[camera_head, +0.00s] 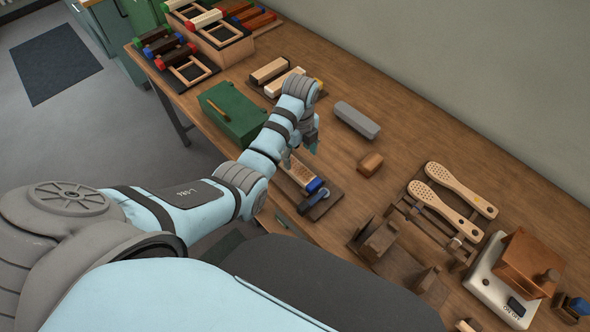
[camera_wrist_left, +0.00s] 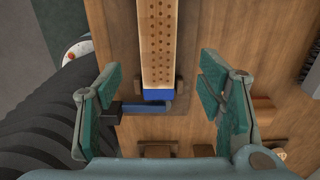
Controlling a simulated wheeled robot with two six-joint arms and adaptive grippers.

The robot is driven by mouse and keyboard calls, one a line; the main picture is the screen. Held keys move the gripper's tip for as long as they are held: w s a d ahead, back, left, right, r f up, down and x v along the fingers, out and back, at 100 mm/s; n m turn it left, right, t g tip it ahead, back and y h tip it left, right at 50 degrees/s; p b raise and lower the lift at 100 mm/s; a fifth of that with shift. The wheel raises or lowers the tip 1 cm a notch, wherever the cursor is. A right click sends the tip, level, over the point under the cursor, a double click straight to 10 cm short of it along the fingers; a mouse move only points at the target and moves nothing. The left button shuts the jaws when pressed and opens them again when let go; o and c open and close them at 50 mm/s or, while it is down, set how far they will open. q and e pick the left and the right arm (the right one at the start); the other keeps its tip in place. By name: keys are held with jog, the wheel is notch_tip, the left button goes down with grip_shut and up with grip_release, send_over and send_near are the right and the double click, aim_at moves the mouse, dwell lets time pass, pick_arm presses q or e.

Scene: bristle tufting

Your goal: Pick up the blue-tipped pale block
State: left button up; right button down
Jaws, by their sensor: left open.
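The blue-tipped pale block (camera_head: 299,173) lies on a dark wooden fixture near the table's front edge. In the left wrist view the block (camera_wrist_left: 158,45) runs up the picture, its top covered in small holes and its blue end (camera_wrist_left: 158,95) towards me. My left gripper (camera_wrist_left: 160,78) is open, one teal finger on each side of the block with a gap to both. In the head view my left gripper (camera_head: 302,150) is just above and behind the block, its forearm partly hiding that area. My right gripper is not in view.
A blue-handled clamp (camera_head: 318,197) sits beside the block's blue end. A green box (camera_head: 232,115) stands to the left. A grey block (camera_head: 357,120) and a small brown block (camera_head: 370,164) lie to the right. Brush bodies (camera_head: 461,190) and a white-based machine (camera_head: 497,285) are further right.

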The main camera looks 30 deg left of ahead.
aim_at(297, 167)
pick_arm(q)
jog(key=f, duration=0.2)
jog(key=f+b, duration=0.1)
jog(key=f, duration=0.4)
jog(key=shift+a+f, duration=0.1)
jog(key=shift+a, duration=0.2)
jog(key=c, duration=1.4)
jog(key=shift+o, duration=0.2)
jog(key=shift+r, duration=0.2)
